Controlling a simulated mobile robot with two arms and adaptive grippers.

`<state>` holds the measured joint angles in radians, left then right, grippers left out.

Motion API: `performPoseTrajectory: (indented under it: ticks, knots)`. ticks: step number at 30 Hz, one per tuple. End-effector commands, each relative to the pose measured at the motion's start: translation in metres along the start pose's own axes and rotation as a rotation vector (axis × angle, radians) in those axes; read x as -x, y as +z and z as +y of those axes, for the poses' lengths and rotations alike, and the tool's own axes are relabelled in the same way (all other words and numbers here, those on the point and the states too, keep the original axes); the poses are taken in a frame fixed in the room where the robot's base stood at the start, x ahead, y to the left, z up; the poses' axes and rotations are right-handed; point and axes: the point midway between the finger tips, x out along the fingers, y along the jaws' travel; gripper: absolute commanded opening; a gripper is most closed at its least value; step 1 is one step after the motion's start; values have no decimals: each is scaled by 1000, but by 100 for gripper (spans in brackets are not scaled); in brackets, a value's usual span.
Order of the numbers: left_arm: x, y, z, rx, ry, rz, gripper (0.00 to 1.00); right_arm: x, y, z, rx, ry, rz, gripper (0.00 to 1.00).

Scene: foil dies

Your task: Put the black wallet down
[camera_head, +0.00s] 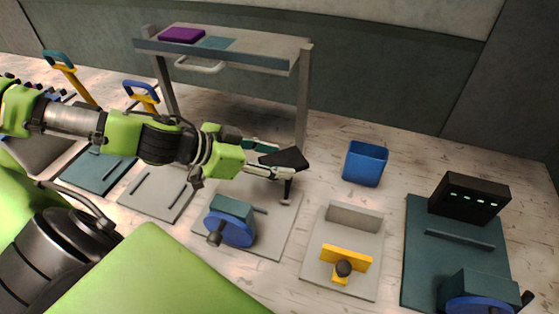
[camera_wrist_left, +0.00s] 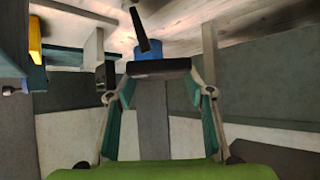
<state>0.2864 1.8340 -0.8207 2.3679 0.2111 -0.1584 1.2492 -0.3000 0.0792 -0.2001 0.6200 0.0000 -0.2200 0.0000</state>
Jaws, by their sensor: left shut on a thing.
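The wallet is in the air, in front of the table's right leg and above a grey floor panel. In the left wrist view the wallet (camera_wrist_left: 160,68) spans between the two teal-padded fingers (camera_wrist_left: 160,90). My right gripper is not in view.
A grey table (camera_head: 265,60) at the back bears a purple flat object (camera_head: 182,34) and a teal patch (camera_head: 216,43). A blue bin (camera_head: 365,164) stands on the floor to the right. Panels with blue-wheeled (camera_head: 231,230) and yellow (camera_head: 346,256) fixtures lie in front; a black box (camera_head: 469,197) stands far right.

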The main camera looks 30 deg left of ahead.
Motion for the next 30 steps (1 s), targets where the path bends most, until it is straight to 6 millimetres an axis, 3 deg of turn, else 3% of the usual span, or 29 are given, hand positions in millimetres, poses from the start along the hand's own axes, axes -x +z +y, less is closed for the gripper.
performPoseTrajectory:
  ticks: [10, 20, 25, 30]
  knots:
    - [25, 4, 12, 0, -3, 1, 22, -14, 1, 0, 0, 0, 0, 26]
    - [33, 4, 16, 4, -2, 1, 22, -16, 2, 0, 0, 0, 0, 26]
    - [40, -5, 16, 4, -2, 1, 22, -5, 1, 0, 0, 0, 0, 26]
    - [57, -31, 16, 4, -2, 1, 22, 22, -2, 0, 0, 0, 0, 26]
